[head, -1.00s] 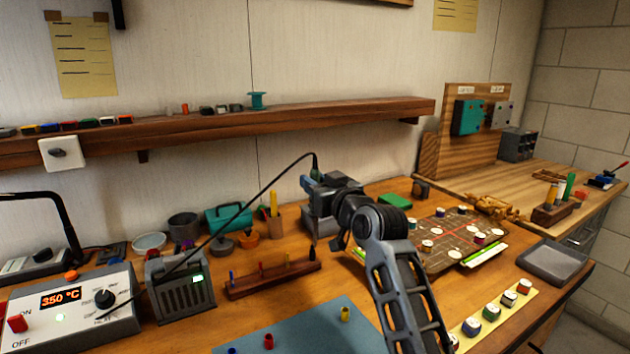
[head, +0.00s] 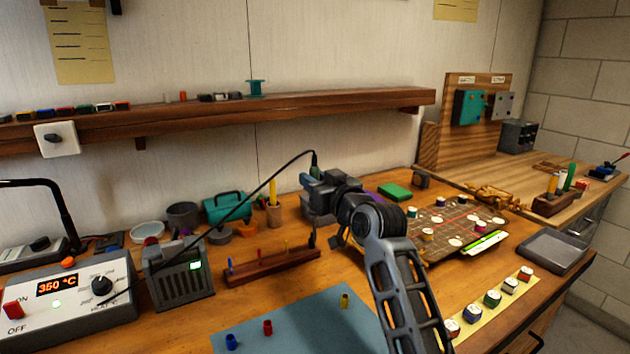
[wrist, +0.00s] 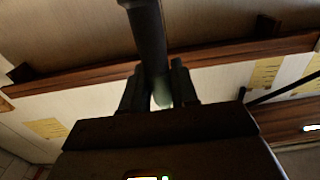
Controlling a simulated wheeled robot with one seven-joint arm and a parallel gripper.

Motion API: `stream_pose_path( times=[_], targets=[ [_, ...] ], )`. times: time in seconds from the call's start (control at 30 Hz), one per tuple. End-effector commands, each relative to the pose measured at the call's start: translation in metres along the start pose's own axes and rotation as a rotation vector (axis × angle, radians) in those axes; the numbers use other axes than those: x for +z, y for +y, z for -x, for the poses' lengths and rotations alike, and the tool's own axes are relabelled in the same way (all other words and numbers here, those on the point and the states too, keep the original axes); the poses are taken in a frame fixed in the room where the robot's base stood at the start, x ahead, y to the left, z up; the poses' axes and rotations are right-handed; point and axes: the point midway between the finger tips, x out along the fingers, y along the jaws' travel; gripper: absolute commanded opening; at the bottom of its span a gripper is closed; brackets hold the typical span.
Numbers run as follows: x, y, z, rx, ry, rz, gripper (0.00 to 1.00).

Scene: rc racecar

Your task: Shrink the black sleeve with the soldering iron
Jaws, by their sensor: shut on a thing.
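My gripper (head: 318,182) is raised over the back of the bench, shut on the soldering iron (head: 315,160). The iron's black cable arches left toward the soldering station (head: 70,290), which reads 350 °C. In the wrist view the dark iron handle (wrist: 148,40) stands between the two fingers (wrist: 160,92); its tip cannot be made out. A wooden rack (head: 270,268) holds several thin coloured pieces. A small dark piece (head: 312,240) stands at its right end; I cannot tell whether it is the black sleeve.
A blue mat (head: 300,325) with small blue, red and yellow pieces lies in front. A brown board (head: 440,240) lies right of my arm. A grey slotted box (head: 180,277) stands left of the rack. The shelf (head: 300,103) runs along the wall behind.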

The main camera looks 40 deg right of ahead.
Motion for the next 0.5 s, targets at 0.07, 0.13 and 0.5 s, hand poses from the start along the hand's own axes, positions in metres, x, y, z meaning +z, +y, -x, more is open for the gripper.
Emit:
stream_pose_path(
  times=[0.07,0.13,0.5],
  targets=[
    [0.0017,0.0,0.0004,0.0,0.0,0.0,0.02],
    [0.003,0.0,0.0007,0.0,0.0,0.0,0.02],
    [0.0087,0.0001,0.0021,0.0,0.0,0.0,0.02]
  ],
)
